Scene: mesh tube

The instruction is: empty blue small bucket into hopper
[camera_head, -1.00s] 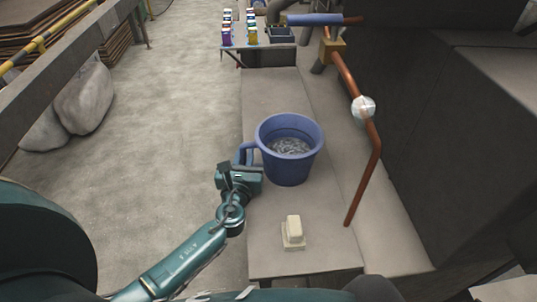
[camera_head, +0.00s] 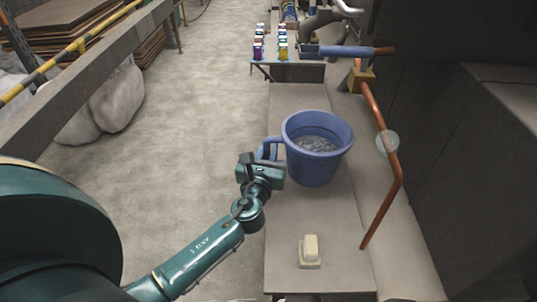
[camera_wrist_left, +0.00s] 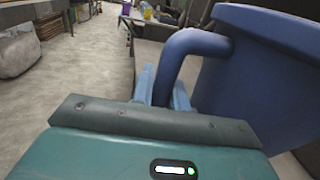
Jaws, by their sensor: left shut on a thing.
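The blue bucket (camera_head: 318,170) is upright over the grey bench and holds loose grey pieces. Its side handle (camera_head: 268,149) faces left. My left gripper (camera_head: 265,162) is shut on this handle. In the left wrist view the fingers (camera_wrist_left: 163,90) are on either side of the curved handle (camera_wrist_left: 190,48), with the bucket wall (camera_wrist_left: 262,75) to the right. The bucket seems slightly above the bench, though its base is partly unclear. I cannot make out a hopper for certain. My right gripper is not in view.
The bench (camera_head: 297,100) has a small cream block (camera_head: 310,250) at its near end. A copper pipe (camera_head: 392,160) with a blue sleeve (camera_head: 345,51) runs along the right. Colourful cartons (camera_head: 282,45) stand at the far end.

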